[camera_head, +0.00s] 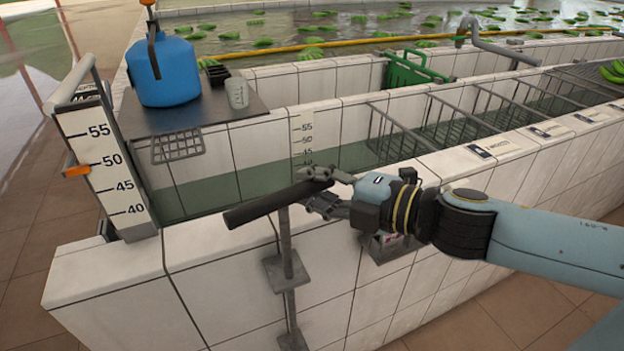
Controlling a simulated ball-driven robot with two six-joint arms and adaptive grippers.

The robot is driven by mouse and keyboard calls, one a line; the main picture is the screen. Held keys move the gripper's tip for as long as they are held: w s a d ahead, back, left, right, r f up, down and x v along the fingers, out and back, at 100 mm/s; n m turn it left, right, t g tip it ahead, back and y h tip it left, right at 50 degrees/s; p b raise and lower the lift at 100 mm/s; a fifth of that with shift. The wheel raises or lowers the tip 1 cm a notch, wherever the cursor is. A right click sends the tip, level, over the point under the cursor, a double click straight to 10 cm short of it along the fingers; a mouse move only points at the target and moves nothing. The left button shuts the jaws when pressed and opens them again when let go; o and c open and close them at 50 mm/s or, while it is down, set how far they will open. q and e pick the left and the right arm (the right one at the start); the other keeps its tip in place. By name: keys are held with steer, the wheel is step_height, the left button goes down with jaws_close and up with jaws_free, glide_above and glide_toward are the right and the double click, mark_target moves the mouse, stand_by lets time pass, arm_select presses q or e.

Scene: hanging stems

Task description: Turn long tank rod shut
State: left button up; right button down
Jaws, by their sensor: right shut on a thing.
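The long dark rod (262,207) is level above the white tiled tank wall, at the top of a grey upright post (288,255) bracketed to the wall's outer face. My right gripper (311,188) comes in from the right and is shut on the rod's right end, one finger on each side. The gripper hides part of that end. The rod's left end is free and points toward the lower left. My left gripper is not in view.
The tiled tank (120,262) holds greenish water and metal racks (475,108). A white level gauge (105,165) stands at its left corner. A blue jug (163,72) and a grey cup (237,94) stand on a dark shelf (195,112). A green gate (408,70) is farther back.

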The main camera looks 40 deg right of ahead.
steer(key=shift+s+a+m+h, duration=0.1)
steer(key=shift+s+m+h, duration=0.1)
steer(key=shift+m+h, duration=0.45)
steer(key=shift+s+m+h+b, duration=0.25)
steer(key=shift+m+h+b, duration=0.15)
steer(key=shift+h, duration=0.35)
steer(key=c, duration=1.1)
jaws_free()
steer(key=shift+s, duration=0.1)
steer(key=v, duration=1.1)
steer(key=shift+s, duration=0.4)
steer(key=shift+f, duration=0.15)
